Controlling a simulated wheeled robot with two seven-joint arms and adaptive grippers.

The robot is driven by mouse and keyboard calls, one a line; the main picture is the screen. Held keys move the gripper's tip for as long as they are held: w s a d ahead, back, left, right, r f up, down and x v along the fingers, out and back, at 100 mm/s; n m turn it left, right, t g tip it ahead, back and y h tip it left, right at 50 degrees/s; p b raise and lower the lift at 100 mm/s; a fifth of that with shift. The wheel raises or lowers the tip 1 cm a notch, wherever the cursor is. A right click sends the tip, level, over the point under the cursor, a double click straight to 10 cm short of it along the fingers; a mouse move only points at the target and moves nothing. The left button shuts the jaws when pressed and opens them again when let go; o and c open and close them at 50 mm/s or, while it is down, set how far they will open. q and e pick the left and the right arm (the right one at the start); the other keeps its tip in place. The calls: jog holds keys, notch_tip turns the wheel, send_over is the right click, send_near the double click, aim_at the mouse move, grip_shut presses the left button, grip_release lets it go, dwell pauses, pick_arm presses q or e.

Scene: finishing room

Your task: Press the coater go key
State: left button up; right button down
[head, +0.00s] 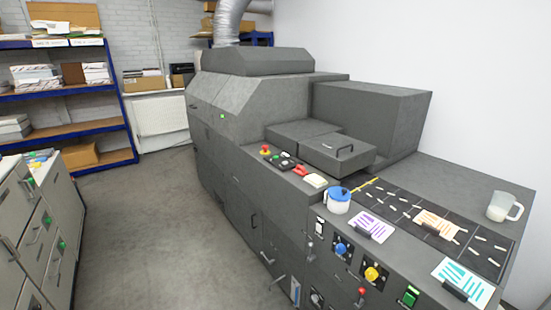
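The coater (240,130) is a long dark grey machine running from the back to the right foreground. A square green key (409,296) sits on its near front face at the lower right. A small green light or key (222,116) shows on its far body. A red mushroom button on yellow (265,151) and a small black key panel (286,163) are on its top edge. I cannot read any labels, so I cannot tell which key is the go key. Neither of my grippers is in view.
A blue-and-white jug (338,202), printed sheets (372,227) and a clear jug (503,206) stand on the coater top. A blue knob (341,248) and yellow knob (372,274) project from its front. Grey cabinets (40,225) stand left. The grey floor (150,230) between is clear.

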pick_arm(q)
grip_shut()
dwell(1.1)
